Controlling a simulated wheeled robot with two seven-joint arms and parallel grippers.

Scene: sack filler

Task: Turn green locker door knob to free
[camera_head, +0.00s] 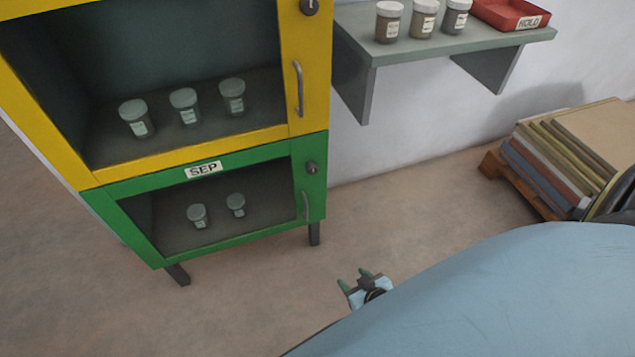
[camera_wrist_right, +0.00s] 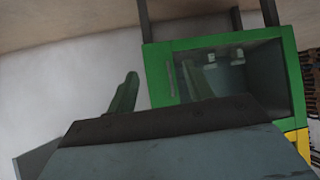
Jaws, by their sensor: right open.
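The green locker (camera_head: 316,205) is the lower section of the cabinet, with a window in its door and a "SEP" label (camera_head: 203,170) on its top rail. Its small dark door knob (camera_head: 311,168) sits at the upper right of the door, above a vertical handle (camera_head: 306,206). In the right wrist view the green locker (camera_wrist_right: 157,77) appears upside down; the knob cannot be made out there. My right gripper (camera_head: 358,281) is open and empty, below and right of the locker, apart from it. Its fingers (camera_wrist_right: 157,93) show in the wrist view. My left gripper is not in view.
A yellow locker (camera_head: 314,70) with several jars sits above the green one. A grey shelf (camera_head: 455,42) with jars and a red tray (camera_head: 511,14) is at the right. Stacked boards (camera_head: 570,150) lie on a pallet. The floor before the locker is clear.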

